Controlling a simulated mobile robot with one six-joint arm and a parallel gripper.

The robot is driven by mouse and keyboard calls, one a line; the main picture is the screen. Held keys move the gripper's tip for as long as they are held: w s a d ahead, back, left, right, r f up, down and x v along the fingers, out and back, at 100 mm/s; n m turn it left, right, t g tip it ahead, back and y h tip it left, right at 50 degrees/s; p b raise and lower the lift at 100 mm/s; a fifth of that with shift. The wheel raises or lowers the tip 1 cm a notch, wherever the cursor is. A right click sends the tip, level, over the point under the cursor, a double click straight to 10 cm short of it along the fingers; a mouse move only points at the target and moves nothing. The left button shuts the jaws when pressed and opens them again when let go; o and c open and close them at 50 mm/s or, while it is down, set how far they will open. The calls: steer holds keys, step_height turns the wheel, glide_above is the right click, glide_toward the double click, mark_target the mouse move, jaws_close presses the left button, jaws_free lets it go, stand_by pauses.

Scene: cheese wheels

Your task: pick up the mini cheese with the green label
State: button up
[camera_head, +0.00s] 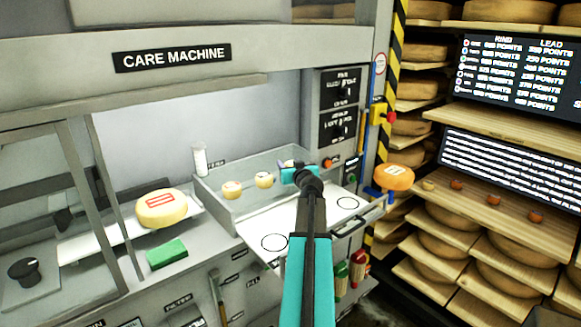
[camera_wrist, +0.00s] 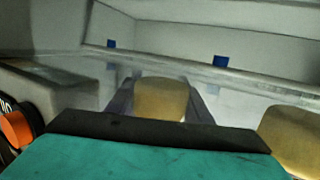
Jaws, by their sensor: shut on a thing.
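My gripper (camera_head: 288,168) is at the back right of the clear-walled tray in the care machine. In the wrist view its two dark fingers (camera_wrist: 161,103) are shut on a small yellow mini cheese (camera_wrist: 160,99), one finger on each side. The label of this held cheese cannot be made out, and in the head view my gripper mostly hides it. Two other mini cheeses, one on the left (camera_head: 232,190) and one in the middle (camera_head: 264,180), sit in the tray. Part of another mini cheese (camera_wrist: 292,138) shows at the right of the wrist view. No green label is readable.
The tray wall (camera_head: 222,212) surrounds the small cheeses. A white board (camera_head: 300,222) with ring marks lies in front. A large cheese (camera_head: 161,208) with a red mark and a green block (camera_head: 167,253) stand left. An orange cheese (camera_head: 394,177) is at the right.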

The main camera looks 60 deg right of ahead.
steer(key=shift+s+r+b, duration=0.1)
steer(key=shift+r+b, duration=0.45)
steer(key=shift+r, duration=2.9)
steer(key=shift+s+a+f, duration=0.15)
steer(key=shift+s+a, duration=0.45)
steer(key=shift+a, duration=0.05)
steer(key=f+b+v, duration=0.2)
steer(key=b+v, duration=0.8)
steer(key=v, duration=0.5)
steer(key=shift+s+a+f, duration=0.2)
steer(key=shift+s+a, duration=0.15)
steer(key=shift+s, duration=0.15)
steer(key=shift+r, duration=0.1)
steer(key=shift+s, duration=0.15)
